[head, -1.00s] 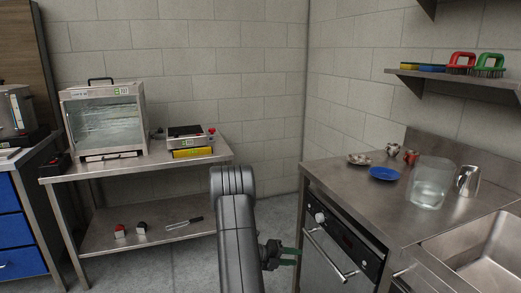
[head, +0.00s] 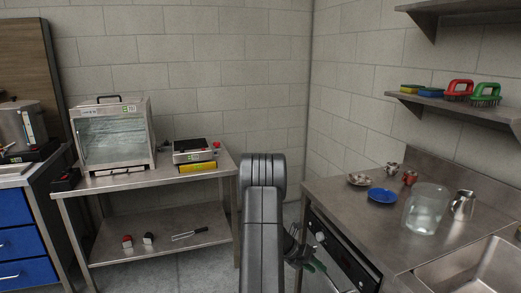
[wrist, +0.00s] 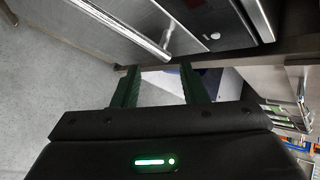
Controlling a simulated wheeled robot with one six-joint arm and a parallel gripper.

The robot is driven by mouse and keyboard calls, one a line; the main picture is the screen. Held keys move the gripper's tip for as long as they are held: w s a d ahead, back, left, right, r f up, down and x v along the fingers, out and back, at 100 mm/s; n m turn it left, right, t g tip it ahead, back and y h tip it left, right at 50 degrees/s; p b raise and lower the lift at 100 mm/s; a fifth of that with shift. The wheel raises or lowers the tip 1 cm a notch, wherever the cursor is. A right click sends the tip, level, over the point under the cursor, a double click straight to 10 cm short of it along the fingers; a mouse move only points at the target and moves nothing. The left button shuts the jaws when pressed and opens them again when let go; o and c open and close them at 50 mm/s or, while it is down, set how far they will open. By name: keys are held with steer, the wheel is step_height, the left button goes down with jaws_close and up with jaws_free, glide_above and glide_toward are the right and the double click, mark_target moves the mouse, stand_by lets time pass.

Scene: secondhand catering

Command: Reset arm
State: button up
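My arm (head: 263,215) rises in the lower middle of the head view. My gripper (head: 318,268) shows to the right of it, in front of the dishwasher below the right counter, and is partly hidden by the arm. In the wrist view my gripper (wrist: 158,88) has its two green fingers spread apart with nothing between them. Past the fingers are the steel appliance front with its bar handle (wrist: 125,28) and the grey floor.
The right counter (head: 335,200) holds a blue plate (head: 382,196), a clear container (head: 426,210) and a steel jug (head: 463,205), beside a sink (head: 475,272). A steel table (head: 140,178) with a glass-fronted cabinet (head: 113,137) stands left. Floor (head: 190,272) shows between them.

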steer(key=d+r+m+y+p, duration=0.2)
steer(key=r+m+p, duration=0.1)
steer(key=r+p, duration=0.1)
steer(key=d+r+m+t+y+p, duration=0.1)
steer(key=d+r+m+y+p, duration=0.1)
steer(key=r+p, duration=0.3)
steer(key=shift+d+r+m+y, duration=0.25)
steer(key=shift+r+m+y, duration=0.05)
steer(key=shift+r+m, duration=0.7)
steer(key=shift+s+a+r+p, duration=0.1)
steer(key=shift+s+p, duration=0.05)
steer(key=shift+p, duration=0.15)
